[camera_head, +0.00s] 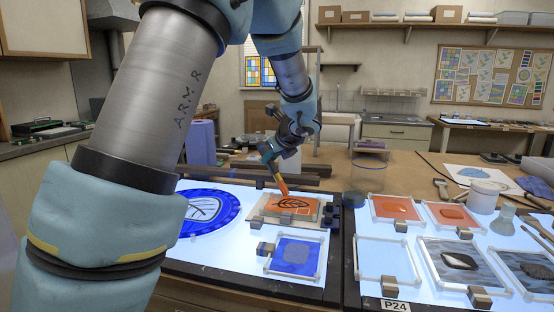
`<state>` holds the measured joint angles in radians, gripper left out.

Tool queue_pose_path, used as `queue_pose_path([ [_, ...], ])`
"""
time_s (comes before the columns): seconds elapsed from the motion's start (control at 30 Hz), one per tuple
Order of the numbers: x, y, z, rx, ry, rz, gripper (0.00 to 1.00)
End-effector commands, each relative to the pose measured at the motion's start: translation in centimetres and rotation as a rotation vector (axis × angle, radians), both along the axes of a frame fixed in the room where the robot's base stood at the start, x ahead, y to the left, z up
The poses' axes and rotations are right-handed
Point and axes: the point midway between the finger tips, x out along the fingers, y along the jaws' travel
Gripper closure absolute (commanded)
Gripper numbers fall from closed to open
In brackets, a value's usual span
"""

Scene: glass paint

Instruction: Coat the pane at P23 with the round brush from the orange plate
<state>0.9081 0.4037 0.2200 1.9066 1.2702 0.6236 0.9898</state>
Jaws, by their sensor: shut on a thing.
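My gripper (270,154) is above the left light table, at its far middle part. It is shut on a brush (281,183) with an orange-brown handle, held tilted with its lower end at or just above an orange pane (304,215). This pane has a black leaf drawing and lies on a pale board. I cannot tell whether the brush touches it, nor its exact tip shape. A P24 label (395,305) shows on the right table's front edge; no P23 label is readable.
A round blue pane (226,224) lies left of the board, and a framed blue pane (294,256) in front. The right light table holds orange panes (396,209), a clear framed pane (388,258) and grey ones (459,262). A white pot (484,197) stands behind.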

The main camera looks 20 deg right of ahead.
Motion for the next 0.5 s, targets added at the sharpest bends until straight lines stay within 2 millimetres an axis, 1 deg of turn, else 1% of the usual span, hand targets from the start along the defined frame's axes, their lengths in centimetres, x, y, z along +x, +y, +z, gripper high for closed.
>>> queue_pose_path([
  [0.17, 0.2, 0.4, 0.0, 0.0, -0.001, 0.001, 1.0],
  [0.5, 1.4, 2.5, 0.0, -0.001, -0.001, 0.001, 1.0],
])
